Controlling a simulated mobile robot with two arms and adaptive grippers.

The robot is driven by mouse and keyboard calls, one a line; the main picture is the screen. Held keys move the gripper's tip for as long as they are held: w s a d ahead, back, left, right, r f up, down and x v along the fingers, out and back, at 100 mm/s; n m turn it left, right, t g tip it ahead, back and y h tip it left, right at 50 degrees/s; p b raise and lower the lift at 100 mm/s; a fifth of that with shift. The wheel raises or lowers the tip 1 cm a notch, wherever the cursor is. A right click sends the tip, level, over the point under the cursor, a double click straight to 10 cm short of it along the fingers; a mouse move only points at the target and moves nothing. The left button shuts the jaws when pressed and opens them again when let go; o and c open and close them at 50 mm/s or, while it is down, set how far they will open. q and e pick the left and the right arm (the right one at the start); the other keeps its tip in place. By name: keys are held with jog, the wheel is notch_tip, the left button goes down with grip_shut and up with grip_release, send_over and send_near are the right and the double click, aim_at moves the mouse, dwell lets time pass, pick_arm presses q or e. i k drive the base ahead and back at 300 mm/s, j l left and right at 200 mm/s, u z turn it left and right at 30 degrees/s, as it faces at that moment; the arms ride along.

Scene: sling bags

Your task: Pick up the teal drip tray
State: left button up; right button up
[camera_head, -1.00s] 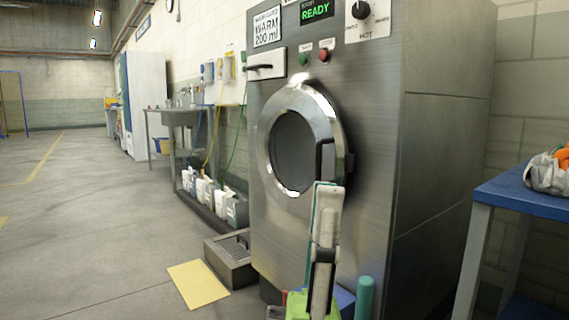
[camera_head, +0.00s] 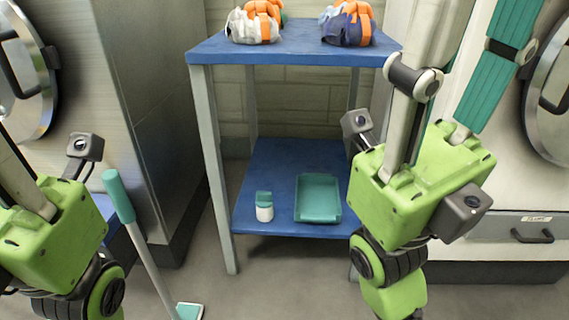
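The teal drip tray (camera_head: 318,198) lies flat on the blue lower shelf (camera_head: 272,176) of the stand, towards its right side. It is a shallow rectangular tray and looks empty. My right arm is large at the right of the head view, and its green body stands close to the right of the tray, apart from it in the picture. My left arm's green body is at the lower left, well away from the tray.
A white bottle with a teal cap (camera_head: 264,207) stands left of the tray. Two sling bags, one white and orange (camera_head: 252,24), one dark and orange (camera_head: 346,26), sit on the blue top shelf (camera_head: 300,50). A teal-handled pole (camera_head: 120,197) leans at left. Steel machines flank the stand.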

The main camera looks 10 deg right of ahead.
aim_at(318, 200)
jog(key=z, duration=0.55)
jog(key=i+j+u, duration=0.25)
jog(key=j, duration=0.2)
jog(key=i+j+u, duration=0.3)
jog(key=i+j, duration=0.1)
